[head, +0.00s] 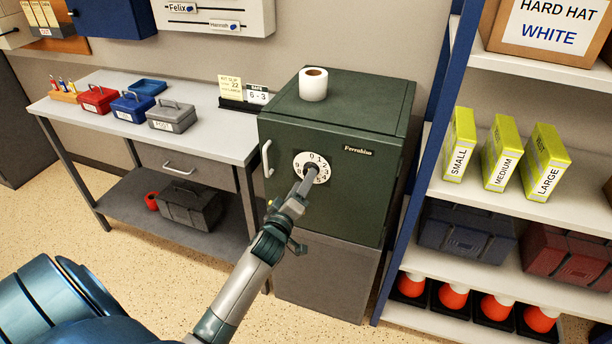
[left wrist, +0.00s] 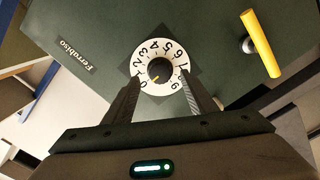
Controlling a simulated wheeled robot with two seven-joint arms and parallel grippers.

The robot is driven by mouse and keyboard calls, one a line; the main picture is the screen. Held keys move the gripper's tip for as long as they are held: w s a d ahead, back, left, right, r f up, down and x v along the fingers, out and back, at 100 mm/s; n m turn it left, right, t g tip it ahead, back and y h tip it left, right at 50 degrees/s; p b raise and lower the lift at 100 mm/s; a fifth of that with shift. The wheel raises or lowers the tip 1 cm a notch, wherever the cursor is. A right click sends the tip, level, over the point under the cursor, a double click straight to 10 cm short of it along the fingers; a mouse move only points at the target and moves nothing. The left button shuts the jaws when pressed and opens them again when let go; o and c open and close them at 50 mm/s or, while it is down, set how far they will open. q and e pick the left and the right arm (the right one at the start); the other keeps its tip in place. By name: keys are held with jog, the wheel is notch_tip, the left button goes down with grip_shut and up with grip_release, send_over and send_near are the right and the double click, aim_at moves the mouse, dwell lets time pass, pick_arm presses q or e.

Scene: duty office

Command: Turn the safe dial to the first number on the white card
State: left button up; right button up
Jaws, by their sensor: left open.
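The dark green safe (head: 350,130) stands on a grey base. Its white numbered dial (left wrist: 160,48) has a dark centre knob (left wrist: 161,72). A yellow mark on the knob points to the lower left in the left wrist view, near the 0. The white card (head: 257,95) beside the safe reads SAFE and 6 - 3. My left gripper (head: 309,178) is open in front of the dial (head: 321,162), partly covering it. In the left wrist view its fingers (left wrist: 161,84) lie on either side of the knob; contact cannot be told. My right gripper is not in view.
The safe has a bar handle (head: 267,158) left of the dial. A white roll (head: 313,84) stands on top. A table (head: 185,138) with small boxes is at the left, and a blue-framed shelf (head: 412,200) is close on the right. A yellow card (head: 230,90) stands beside the white one.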

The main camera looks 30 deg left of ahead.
pick_arm(q)
jog(key=shift+x, duration=1.4)
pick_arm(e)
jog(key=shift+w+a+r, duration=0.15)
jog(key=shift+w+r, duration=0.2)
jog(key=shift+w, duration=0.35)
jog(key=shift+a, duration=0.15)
pick_arm(q)
jog(key=shift+c, duration=1.3)
jog(key=c, duration=0.8)
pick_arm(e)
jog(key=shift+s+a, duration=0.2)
